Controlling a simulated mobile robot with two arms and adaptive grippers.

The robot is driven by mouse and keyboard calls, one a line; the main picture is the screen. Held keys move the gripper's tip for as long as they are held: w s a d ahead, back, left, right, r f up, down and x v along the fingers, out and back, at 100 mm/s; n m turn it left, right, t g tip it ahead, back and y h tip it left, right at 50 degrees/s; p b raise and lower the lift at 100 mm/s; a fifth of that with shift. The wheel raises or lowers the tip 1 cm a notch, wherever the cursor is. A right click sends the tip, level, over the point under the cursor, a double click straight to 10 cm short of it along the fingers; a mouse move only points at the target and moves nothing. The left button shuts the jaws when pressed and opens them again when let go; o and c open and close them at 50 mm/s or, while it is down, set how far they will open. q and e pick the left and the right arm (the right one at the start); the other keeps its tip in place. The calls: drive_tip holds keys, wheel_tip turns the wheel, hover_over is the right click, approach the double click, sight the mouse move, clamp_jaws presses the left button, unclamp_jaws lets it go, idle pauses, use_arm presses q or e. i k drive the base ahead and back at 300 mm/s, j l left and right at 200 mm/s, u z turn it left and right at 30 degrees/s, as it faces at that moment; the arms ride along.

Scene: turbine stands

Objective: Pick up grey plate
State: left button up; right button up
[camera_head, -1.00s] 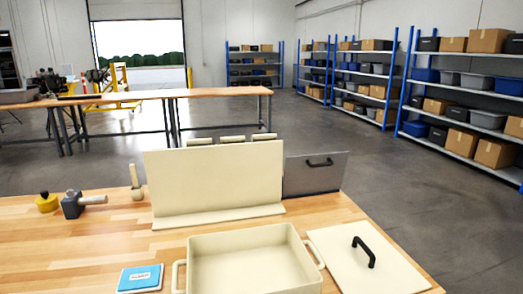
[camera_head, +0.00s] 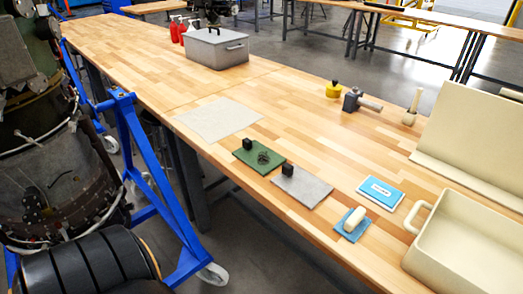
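A flat grey plate (camera_head: 308,190) lies on the wooden workbench near its front edge. A small black block stands at its upper left corner, like a grip.
On the wooden bench (camera_head: 140,62) lie a pale sheet (camera_head: 218,119), a blue booklet (camera_head: 381,192), a blue pad with a light handle (camera_head: 351,223) and a cream tray (camera_head: 476,246). A grey lidded box (camera_head: 217,48) stands further back. A blue stand (camera_head: 143,150) borders the bench's left.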

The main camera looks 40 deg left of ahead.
sight(305, 188)
drive_tip(key=u, duration=1.05)
